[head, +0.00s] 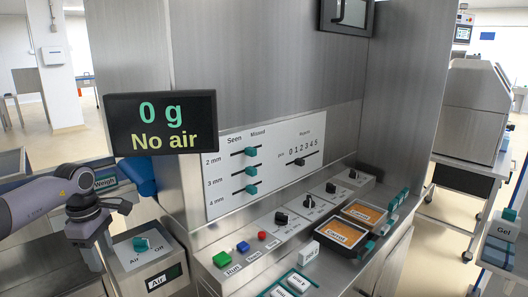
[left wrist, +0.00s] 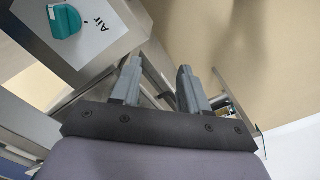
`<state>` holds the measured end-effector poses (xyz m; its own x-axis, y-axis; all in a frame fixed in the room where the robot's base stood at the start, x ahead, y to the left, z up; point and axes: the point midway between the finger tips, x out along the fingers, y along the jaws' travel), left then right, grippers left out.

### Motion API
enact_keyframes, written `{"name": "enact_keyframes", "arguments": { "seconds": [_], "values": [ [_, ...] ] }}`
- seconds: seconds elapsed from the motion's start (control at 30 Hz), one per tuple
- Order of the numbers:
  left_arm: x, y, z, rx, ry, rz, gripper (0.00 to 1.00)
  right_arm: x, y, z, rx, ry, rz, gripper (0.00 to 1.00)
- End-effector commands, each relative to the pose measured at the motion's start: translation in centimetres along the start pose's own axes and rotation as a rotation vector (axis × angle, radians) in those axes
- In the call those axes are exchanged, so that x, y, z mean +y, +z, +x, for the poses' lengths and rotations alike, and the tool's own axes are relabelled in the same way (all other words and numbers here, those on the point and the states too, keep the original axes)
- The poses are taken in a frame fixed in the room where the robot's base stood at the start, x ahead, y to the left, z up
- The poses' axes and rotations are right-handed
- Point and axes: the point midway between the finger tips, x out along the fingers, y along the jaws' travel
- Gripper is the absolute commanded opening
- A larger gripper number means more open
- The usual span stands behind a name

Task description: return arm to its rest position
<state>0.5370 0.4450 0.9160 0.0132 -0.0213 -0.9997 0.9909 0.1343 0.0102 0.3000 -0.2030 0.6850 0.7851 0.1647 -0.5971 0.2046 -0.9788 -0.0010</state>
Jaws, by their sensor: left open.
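My left arm comes in from the left, and its gripper (head: 100,248) hangs beside the left side of the air box (head: 150,263). In the left wrist view the two grey fingers (left wrist: 156,78) stand apart with nothing between them. The air box has a teal knob (head: 141,244) marked Air and Off; the knob also shows at the upper left of the left wrist view (left wrist: 66,21). I cannot tell whether the gripper touches the box. My right gripper is not in view.
A display (head: 161,122) reads "0 g" and "No air". Behind it stands a steel machine with a slider panel (head: 265,163). Its ledge holds buttons, black knobs and two Carrot trays (head: 341,232).

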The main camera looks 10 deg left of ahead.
Motion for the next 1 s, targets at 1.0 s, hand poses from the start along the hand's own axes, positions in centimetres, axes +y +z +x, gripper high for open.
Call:
{"name": "enact_keyframes", "arguments": {
  "seconds": [1.0],
  "values": [
    [-12.8,36.1,6.2,-1.626,-0.879,-1.450,0.45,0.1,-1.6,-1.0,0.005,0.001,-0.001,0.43]
  ]
}}
